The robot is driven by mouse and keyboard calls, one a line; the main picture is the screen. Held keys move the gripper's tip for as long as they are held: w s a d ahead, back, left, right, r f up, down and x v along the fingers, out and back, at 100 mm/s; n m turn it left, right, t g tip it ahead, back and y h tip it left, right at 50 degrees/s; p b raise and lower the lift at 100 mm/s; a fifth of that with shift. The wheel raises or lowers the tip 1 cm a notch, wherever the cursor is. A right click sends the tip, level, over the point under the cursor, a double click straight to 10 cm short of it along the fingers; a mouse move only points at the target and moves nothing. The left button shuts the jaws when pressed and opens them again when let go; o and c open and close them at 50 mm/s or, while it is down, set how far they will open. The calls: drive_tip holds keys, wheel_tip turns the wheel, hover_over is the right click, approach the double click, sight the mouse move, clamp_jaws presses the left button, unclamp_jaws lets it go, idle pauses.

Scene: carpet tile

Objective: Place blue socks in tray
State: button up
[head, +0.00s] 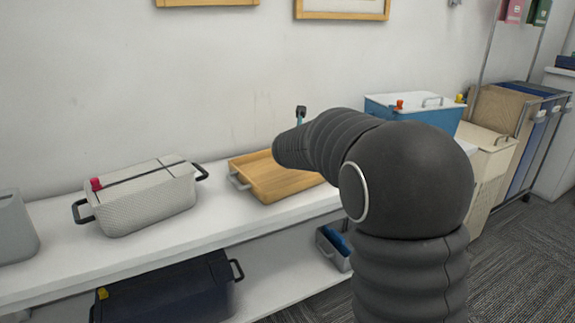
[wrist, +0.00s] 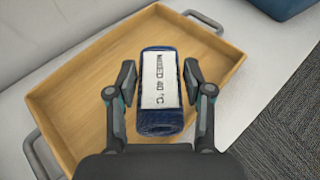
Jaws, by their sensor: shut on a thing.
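The blue socks (wrist: 160,122) show in the wrist view as a dark blue rolled bundle with a white label reading "MIXED 40 °C". My gripper (wrist: 157,82) is shut on the bundle, with one finger at each side. The bundle is over the inside of the wooden tray (wrist: 83,88); I cannot tell whether it touches the tray floor. In the head view the tray (head: 262,178) stands on the white shelf, partly covered by my arm.
A lidded light grey basket (head: 150,203) stands left of the tray, with free shelf between. A blue box with a white lid (head: 410,112) stands to the right. On the lower shelf are a dark box (head: 165,290) and a small grey bin (head: 333,250) with something blue inside.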

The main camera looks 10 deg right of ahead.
sight(288, 176)
drive_tip(key=w+a+f, duration=0.2)
drive_tip(key=w+a, duration=0.1)
drive_tip(key=shift+a+f, duration=0.15)
drive_tip(key=shift+f, duration=0.2)
drive_tip(key=shift+f+b, duration=0.6)
drive_tip(key=shift+f, duration=1.45)
drive_tip(key=shift+f, duration=0.15)
drive_tip(key=o, duration=1.2)
drive_tip(key=shift+c, duration=0.2)
